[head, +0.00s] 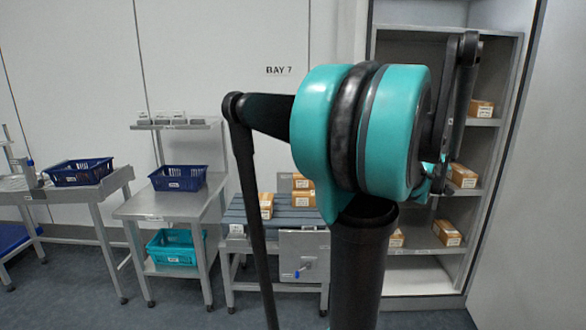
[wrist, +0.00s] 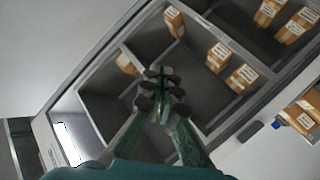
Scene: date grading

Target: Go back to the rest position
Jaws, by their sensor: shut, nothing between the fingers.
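My gripper (wrist: 162,95) shows in the wrist view, its fingers together with nothing between them. It hangs in front of a grey shelf unit (wrist: 97,62), which looks tilted in that view. Several brown boxes stand in the compartments, among them one box (wrist: 219,57) right of the fingers and another box (wrist: 126,64) left of them. In the head view my teal and black arm fills the middle and hides part of the shelf unit (head: 425,35). My gripper cannot be made out in the head view.
A steel table (head: 150,207) carries a dark blue crate (head: 178,180), with a teal crate (head: 175,249) on its lower shelf. A roller bench (head: 238,215) with several boxes stands beside it. Another blue crate (head: 78,174) sits at the far left. Some grey floor (head: 60,300) is clear at the front left.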

